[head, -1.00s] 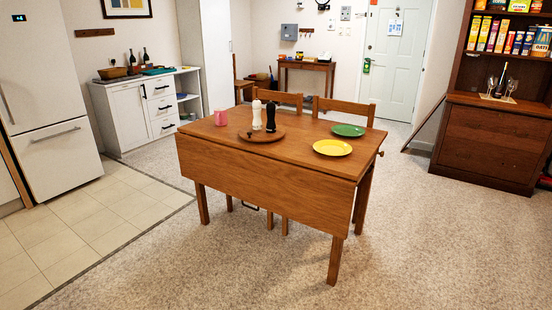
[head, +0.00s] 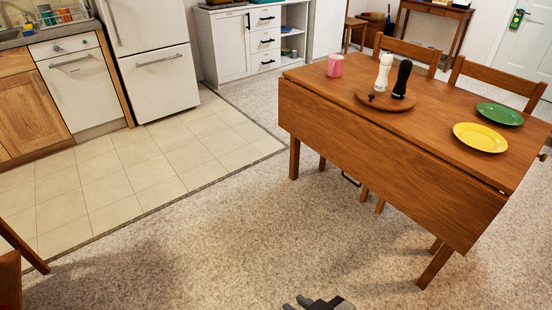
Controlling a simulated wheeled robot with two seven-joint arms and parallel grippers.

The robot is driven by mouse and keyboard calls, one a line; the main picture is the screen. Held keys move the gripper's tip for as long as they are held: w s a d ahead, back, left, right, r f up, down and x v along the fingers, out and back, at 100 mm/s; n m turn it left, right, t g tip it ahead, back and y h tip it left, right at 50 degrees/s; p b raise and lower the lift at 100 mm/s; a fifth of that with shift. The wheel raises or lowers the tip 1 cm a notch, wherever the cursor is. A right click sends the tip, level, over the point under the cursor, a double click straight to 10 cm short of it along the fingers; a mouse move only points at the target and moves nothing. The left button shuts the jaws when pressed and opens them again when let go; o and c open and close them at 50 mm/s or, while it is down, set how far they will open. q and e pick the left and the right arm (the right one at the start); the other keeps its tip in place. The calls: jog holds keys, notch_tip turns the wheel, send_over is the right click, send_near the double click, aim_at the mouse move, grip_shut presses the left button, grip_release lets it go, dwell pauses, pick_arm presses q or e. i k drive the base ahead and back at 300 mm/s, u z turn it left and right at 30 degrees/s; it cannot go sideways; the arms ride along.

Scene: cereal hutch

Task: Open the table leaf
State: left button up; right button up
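The wooden drop-leaf table (head: 440,97) stands at the right of the head view. Its near leaf (head: 385,165) hangs down from the long front edge, with a thin dark gap along the hinge line. My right gripper (head: 312,303) shows only in part at the bottom edge, low and well apart from the leaf. Its fingers are too cut off to tell if they are open or shut. My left gripper is not in view.
On the tabletop are a pink mug (head: 335,65), a round wooden board (head: 378,103) with white (head: 383,72) and black (head: 402,80) mills, a green plate (head: 499,114) and a yellow plate (head: 480,138). Chairs (head: 405,50) stand behind. Carpet (head: 220,240) before the leaf is clear.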

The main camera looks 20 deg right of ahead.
aim_at(454, 206)
jog(key=u, duration=0.3)
jog(key=i, duration=1.75)
jog(key=z, duration=1.15)
jog(key=i, duration=1.05)
jog(key=z, duration=1.1)
